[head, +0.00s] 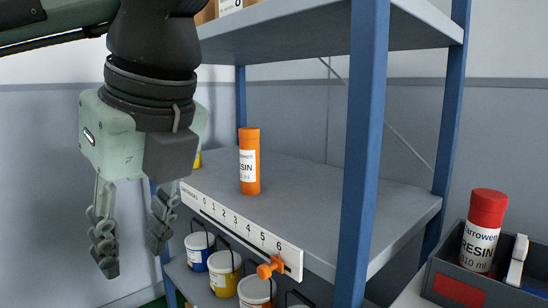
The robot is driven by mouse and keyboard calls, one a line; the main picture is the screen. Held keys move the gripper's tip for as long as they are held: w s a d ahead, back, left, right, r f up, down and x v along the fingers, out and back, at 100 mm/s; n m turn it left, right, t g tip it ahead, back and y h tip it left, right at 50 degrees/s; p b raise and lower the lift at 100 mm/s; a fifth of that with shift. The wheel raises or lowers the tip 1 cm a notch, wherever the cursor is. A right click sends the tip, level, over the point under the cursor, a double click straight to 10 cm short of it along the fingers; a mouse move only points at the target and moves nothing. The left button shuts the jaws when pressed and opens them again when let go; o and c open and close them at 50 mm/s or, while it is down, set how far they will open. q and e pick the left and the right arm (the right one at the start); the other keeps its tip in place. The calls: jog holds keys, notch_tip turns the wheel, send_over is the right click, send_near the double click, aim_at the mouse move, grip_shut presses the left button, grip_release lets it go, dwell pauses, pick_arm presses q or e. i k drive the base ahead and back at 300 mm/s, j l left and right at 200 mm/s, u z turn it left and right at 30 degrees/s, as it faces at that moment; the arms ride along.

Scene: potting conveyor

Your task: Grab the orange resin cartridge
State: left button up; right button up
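The orange resin cartridge (250,182) stands upright on the middle shelf (310,190) of a blue-posted rack, with a white label reading RESIN. My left gripper (131,250) hangs with its fingers pointing down, in front and to the left of the shelf. Its two fingers are spread apart with nothing between them. It is clear of the cartridge, which appears to its right in the picture. My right gripper is not in view.
A numbered scale strip (230,223) with an orange knob (270,267) runs along the shelf's front edge. A blue post (361,150) stands right of the cartridge. Paint-like tins (225,274) sit below. A red-capped resin cartridge (482,235) stands in a dark bin (470,284).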

aim_at(249, 138)
jog(key=i+j+z, duration=0.25)
jog(key=j+z, duration=0.25)
jog(key=i+j+z, duration=0.15)
jog(key=j+z, duration=0.8)
jog(key=j, duration=0.15)
jog(key=j+z, duration=0.45)
jog(key=j, duration=0.2)
